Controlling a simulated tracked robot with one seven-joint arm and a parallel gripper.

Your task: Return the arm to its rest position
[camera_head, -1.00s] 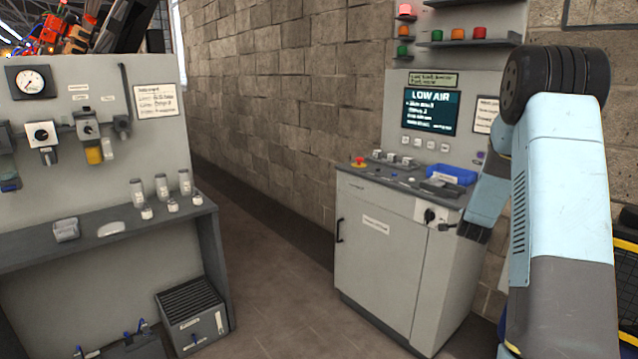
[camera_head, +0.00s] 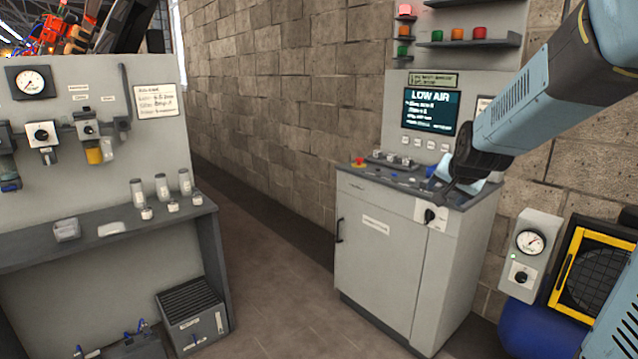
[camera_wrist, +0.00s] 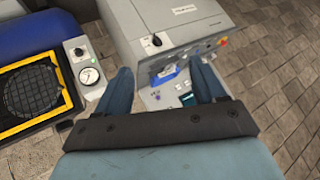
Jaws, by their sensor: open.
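My arm reaches in from the right edge in the head view. My gripper (camera_head: 465,170) is in front of the grey control cabinet's (camera_head: 385,255) right side and covers part of its top. In the wrist view my gripper (camera_wrist: 163,88) is open, with its two fingers spread wide and nothing between them touching them. The cabinet (camera_wrist: 165,28) and its top panel lie beyond the fingers there. A blue tray (camera_wrist: 168,75) on the panel shows between the fingers.
A LOW AIR screen (camera_head: 431,110) stands behind the cabinet. At right are a gauge box (camera_head: 530,250), a blue tank (camera_head: 535,325) and a yellow-framed grille (camera_head: 595,270). A workbench (camera_head: 110,228) stands at left. The floor (camera_head: 275,275) between bench and cabinet is clear.

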